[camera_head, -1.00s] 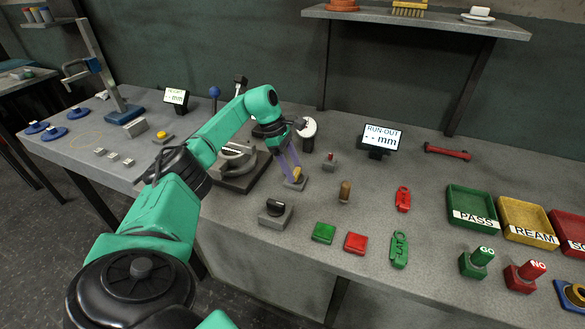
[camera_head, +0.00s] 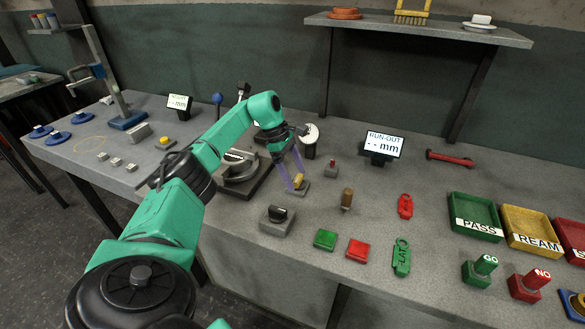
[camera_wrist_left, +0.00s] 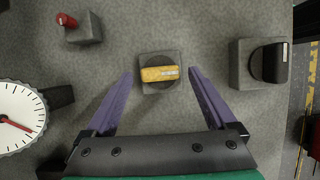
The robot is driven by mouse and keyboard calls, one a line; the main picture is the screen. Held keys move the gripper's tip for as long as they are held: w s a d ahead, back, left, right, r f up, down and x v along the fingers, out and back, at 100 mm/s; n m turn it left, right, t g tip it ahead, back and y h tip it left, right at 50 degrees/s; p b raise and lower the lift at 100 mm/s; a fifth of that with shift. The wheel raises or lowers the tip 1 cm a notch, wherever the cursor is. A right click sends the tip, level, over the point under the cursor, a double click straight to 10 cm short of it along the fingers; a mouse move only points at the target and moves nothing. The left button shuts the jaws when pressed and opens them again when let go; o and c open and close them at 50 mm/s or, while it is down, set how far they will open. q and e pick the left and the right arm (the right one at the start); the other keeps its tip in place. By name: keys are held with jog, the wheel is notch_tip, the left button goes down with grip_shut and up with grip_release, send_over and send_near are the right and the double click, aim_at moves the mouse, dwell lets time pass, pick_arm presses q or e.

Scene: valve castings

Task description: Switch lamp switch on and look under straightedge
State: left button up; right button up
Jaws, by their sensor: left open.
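A yellow rotary knob (camera_wrist_left: 160,74) with a pale mark sits on a small grey base. It also shows in the head view (camera_head: 298,181). My left gripper (camera_head: 297,185) is open, with its purple fingers on either side of the knob in the wrist view (camera_wrist_left: 160,92). A black rotary knob (camera_head: 278,213) on a grey block and a red-tipped toggle (camera_head: 332,168) stand nearby. No label shows which one is the lamp switch. My right gripper is not in view.
A dial gauge (camera_wrist_left: 18,118) is left of the gripper in the wrist view. A brown-handled peg (camera_head: 346,199), a green button (camera_head: 325,240) and a red button (camera_head: 358,249) lie in front. The run-out display (camera_head: 383,144) stands behind. The green PASS tray (camera_head: 474,230) is at right.

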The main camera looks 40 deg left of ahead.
pick_arm(q)
jog(key=shift+a+r, duration=0.2)
jog(key=shift+r, duration=0.2)
jog(key=p+v, duration=0.1)
jog(key=v, duration=1.2)
jog(key=shift+r, duration=0.3)
jog(key=shift+s, duration=0.15)
